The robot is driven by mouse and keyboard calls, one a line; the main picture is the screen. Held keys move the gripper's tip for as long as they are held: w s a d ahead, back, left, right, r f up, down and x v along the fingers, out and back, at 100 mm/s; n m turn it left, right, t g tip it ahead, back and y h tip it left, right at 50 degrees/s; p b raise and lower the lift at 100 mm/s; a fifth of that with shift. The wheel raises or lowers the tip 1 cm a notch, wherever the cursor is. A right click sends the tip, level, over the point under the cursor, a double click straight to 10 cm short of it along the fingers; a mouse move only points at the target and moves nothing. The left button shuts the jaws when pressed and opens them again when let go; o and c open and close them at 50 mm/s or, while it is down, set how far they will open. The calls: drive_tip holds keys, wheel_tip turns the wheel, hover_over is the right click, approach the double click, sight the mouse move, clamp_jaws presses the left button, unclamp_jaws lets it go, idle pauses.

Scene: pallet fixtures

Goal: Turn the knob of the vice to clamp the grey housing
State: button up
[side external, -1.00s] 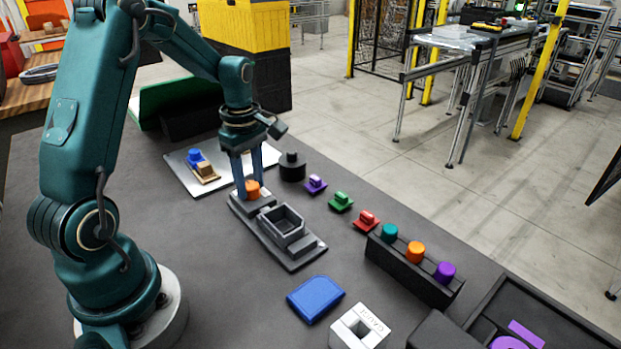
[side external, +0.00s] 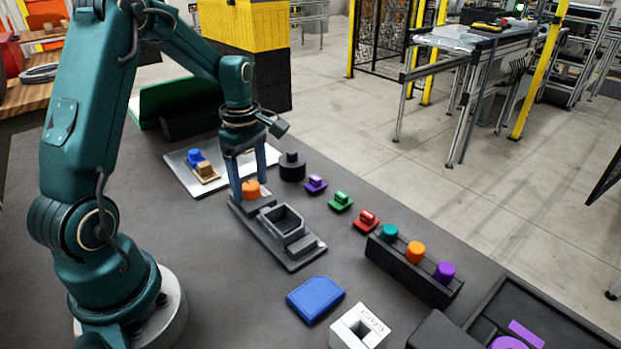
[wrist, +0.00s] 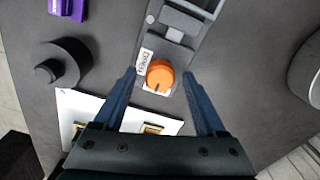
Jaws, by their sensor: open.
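The vice (side external: 307,259) is a long grey fixture on the dark table. Its orange knob (side external: 251,189) is at the end near my gripper; in the wrist view the knob (wrist: 160,76) has a dark mark on its rim and a white label beside it. The grey housing (side external: 284,225), an open box, sits in the vice; only part of it shows at the top of the wrist view. My gripper (side external: 250,186) points down over the knob. In the wrist view its blue fingers (wrist: 160,74) are open, one on each side of the knob, with gaps visible.
A white plate (side external: 180,175) with blue and tan parts lies behind the vice. A black round part (side external: 292,168) and small purple, green and red parts stand along the far side. A black rack (side external: 410,272) with coloured knobs, a blue block (side external: 315,299) and a white gauge (side external: 359,327) are nearer.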

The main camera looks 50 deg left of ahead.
sight(253, 185)
drive_tip(key=shift+r, duration=0.1)
drive_tip(key=shift+r, duration=2.45)
drive_tip(key=shift+w+d+r, duration=0.2)
drive_tip(key=shift+d+r, duration=0.05)
drive_tip(key=s+d+r+m+t, duration=0.4)
drive_tip(key=d+r+m, duration=0.45)
drive_tip(key=d, duration=0.25)
drive_tip(key=s+d+f+m+t, duration=0.1)
drive_tip(key=s+d+f+m, duration=0.1)
drive_tip(key=s+d+m, duration=0.2)
drive_tip(key=s+m, duration=0.3)
drive_tip(key=m, duration=0.5)
drive_tip(key=shift+s+m+t, duration=0.3)
drive_tip(key=shift+m, duration=0.05)
